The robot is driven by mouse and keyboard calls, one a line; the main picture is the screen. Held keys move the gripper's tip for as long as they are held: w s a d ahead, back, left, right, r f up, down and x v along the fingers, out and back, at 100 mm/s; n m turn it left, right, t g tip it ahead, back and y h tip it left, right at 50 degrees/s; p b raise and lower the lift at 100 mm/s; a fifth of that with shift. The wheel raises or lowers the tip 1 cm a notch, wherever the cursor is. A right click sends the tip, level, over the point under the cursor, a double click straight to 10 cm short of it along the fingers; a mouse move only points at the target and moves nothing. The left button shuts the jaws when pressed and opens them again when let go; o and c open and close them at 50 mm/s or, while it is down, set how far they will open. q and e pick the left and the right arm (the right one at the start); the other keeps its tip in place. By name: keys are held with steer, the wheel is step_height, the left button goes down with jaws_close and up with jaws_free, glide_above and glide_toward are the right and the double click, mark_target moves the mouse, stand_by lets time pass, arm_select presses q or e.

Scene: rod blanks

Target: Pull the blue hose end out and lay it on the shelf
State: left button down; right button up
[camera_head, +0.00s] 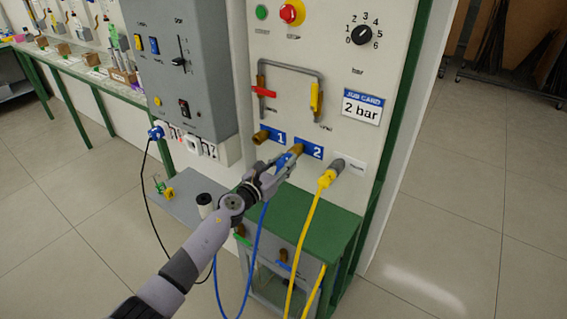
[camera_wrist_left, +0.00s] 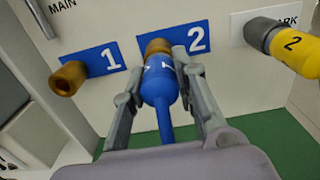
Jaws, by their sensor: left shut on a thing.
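The blue hose end (camera_wrist_left: 160,84) sits between the fingers of my left gripper (camera_wrist_left: 162,90), one finger on each side. My left gripper also shows in the head view (camera_head: 284,163), shut on the hose end. The hose end points at the brass port 2 (camera_wrist_left: 157,46) and meets it; I cannot tell how deep it sits. The blue hose (camera_head: 256,250) hangs down in a loop from the gripper. A grey shelf (camera_head: 186,207) juts out at the left of the panel. My right gripper is not in view.
Brass port 1 (camera_wrist_left: 68,78) is empty, left of port 2. A yellow hose end (camera_wrist_left: 300,47) is on the park port at the right. A green-topped cabinet (camera_head: 325,226) stands below the ports. A dark cup (camera_head: 204,203) and small items (camera_head: 163,188) stand on the grey shelf.

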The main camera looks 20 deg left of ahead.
arm_select(q)
steer(key=shift+s+f, duration=0.1)
steer(key=shift+s, duration=0.05)
steer(key=shift+s+a, duration=0.1)
steer(key=shift+s, duration=0.05)
steer(key=shift+s+a, duration=0.2)
steer(key=shift+s, duration=0.25)
steer(key=shift+p, duration=0.3)
steer(key=shift+s+a, duration=0.1)
steer(key=shift+s, duration=0.1)
steer(key=shift+s, duration=0.35)
steer(key=shift+p+v, duration=0.45)
steer(key=shift+v, duration=0.75)
steer(key=shift+s+a, duration=0.1)
steer(key=shift+a, duration=0.05)
steer(key=shift+p+v, duration=0.3)
steer(key=shift+v, duration=2.55)
